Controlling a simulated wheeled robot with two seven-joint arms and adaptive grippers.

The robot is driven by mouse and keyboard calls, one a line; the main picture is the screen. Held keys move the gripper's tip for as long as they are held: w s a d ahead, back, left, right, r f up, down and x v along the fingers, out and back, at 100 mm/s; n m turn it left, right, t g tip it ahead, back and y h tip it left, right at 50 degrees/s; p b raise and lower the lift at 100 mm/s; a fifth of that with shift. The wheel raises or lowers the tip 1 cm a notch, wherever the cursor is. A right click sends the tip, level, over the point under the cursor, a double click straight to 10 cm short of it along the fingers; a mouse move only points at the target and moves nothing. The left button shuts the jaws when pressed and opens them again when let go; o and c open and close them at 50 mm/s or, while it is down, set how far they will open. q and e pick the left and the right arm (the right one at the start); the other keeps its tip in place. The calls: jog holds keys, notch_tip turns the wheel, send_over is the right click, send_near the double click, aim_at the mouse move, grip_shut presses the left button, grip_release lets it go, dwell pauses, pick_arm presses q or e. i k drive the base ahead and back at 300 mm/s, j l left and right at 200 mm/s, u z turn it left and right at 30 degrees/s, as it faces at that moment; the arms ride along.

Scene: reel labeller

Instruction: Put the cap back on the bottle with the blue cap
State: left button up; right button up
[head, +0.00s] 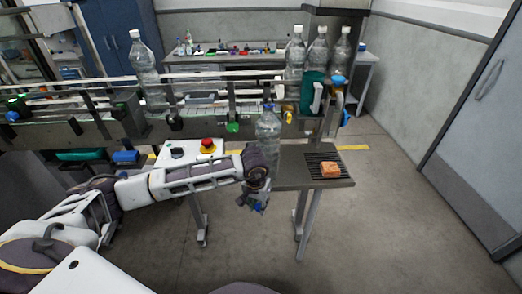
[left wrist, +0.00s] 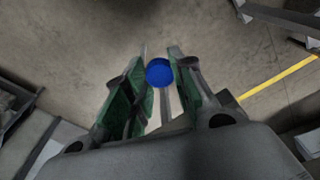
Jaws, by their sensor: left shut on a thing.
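My left gripper (head: 258,207) is shut on a small round blue cap (left wrist: 159,72), held between the green-padded fingertips in the left wrist view. In the head view this gripper hangs low, in front of the side table's left edge and below its top. A clear bottle (head: 268,131) stands upright behind my left wrist, at the left end of the side table. Its lower part is partly hidden by my arm. Its neck shows a slight blue tint, too small to make out. My right gripper is not in view.
The side table (head: 290,181) holds a dark grille (head: 316,158) with an orange block (head: 330,169). Floor to the right is free.

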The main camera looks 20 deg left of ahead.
aim_at(269, 127)
jog(key=k+j, duration=0.15)
jog(key=j, duration=0.2)
jog(key=k+j+z, duration=0.15)
jog(key=j, duration=0.2)
jog(key=k+j, duration=0.15)
jog(key=j, duration=0.2)
jog(key=k+j+z, duration=0.15)
jog(key=j, duration=0.2)
